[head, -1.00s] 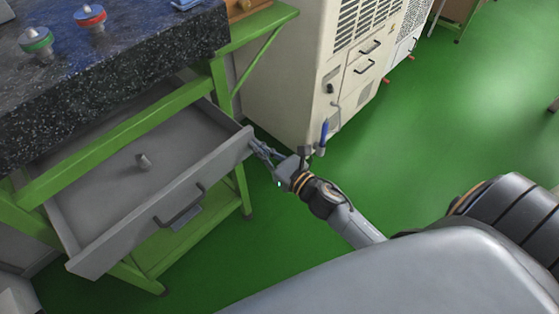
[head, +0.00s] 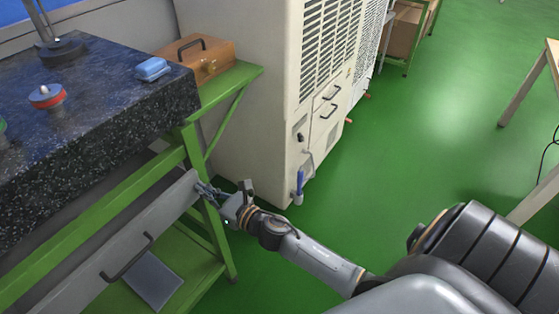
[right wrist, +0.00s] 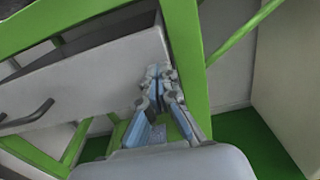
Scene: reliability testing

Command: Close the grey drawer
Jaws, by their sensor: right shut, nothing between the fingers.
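The grey drawer (head: 120,250) sits under the dark granite slab, and its front is close to the table's green frame. Its dark handle (head: 128,258) is on the front face. In the right wrist view, the gripper fingers (right wrist: 158,78) lie against the right end of the drawer front (right wrist: 85,85), beside a green leg. My left gripper is not in view.
A beige cabinet (head: 265,110) stands behind my right gripper.

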